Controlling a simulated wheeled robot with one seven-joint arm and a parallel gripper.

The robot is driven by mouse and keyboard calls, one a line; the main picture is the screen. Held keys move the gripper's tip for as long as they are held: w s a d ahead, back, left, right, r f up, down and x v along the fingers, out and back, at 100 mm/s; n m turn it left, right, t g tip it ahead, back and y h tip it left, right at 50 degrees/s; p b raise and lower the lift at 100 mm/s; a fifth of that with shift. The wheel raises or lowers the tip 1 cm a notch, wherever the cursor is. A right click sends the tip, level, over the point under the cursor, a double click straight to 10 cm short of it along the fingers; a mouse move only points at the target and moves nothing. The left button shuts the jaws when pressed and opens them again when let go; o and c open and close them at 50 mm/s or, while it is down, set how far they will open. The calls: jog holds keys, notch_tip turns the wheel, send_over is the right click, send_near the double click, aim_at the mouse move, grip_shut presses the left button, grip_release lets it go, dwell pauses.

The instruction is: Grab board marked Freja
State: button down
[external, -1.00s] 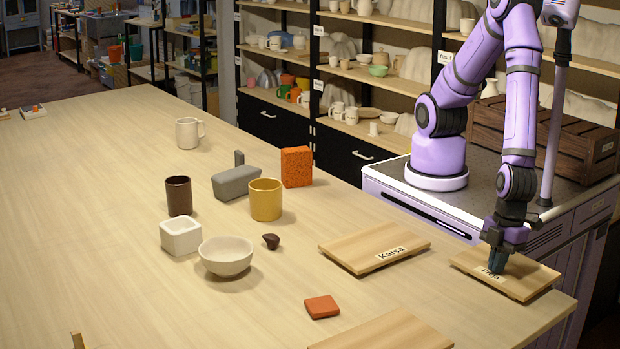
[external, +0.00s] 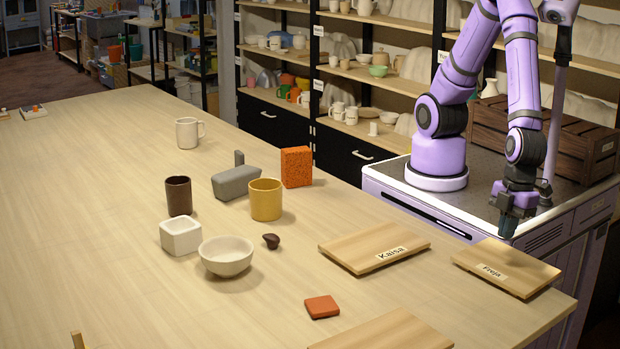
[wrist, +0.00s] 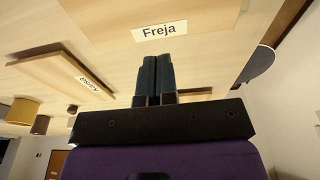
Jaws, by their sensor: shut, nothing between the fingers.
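The board marked Freja (external: 508,268) is a flat light-wood board lying at the table's right end, near the corner. Its white label faces the camera. It also shows at the top of the wrist view (wrist: 190,15), just beyond the fingertips. My gripper (external: 507,232) is shut and empty, held above and behind the board's far edge, on the side of my base. In the wrist view the two dark fingers (wrist: 155,58) are together, apart from the board.
A similar board marked Kaisa (external: 350,252) lies to the left of the Freja board. A third board (external: 390,335) is cut off at the front edge. A terracotta tile (external: 322,307), a white bowl (external: 227,262) and several cups stand further left. A wooden crate (external: 555,140) stands behind my gripper.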

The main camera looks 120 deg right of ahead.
aim_at(512, 262)
jog(key=w+a+f+g, duration=0.1)
jog(key=w+f, duration=0.1)
jog(key=w+f+n+g, duration=0.1)
jog(key=w+f, duration=0.1)
jog(key=w, duration=0.1)
jog(key=w+a+f+g, duration=0.1)
jog(key=w+f, duration=0.1)
jog(key=w, duration=0.1)
jog(key=shift+a+f+n+g, duration=0.25)
jog(key=shift+a+n+g, duration=0.05)
jog(key=shift+n+g, duration=0.1)
jog(key=s, duration=0.4)
jog(key=s+d, duration=0.1)
jog(key=s, duration=0.3)
jog(key=s+d, duration=0.1)
jog(key=s, duration=0.2)
jog(key=shift+s, duration=0.4)
jog(key=shift+f, duration=0.65)
jog(key=shift+s+d+f, duration=0.1)
jog(key=shift+d+f, duration=0.05)
jog(key=shift+f, duration=0.1)
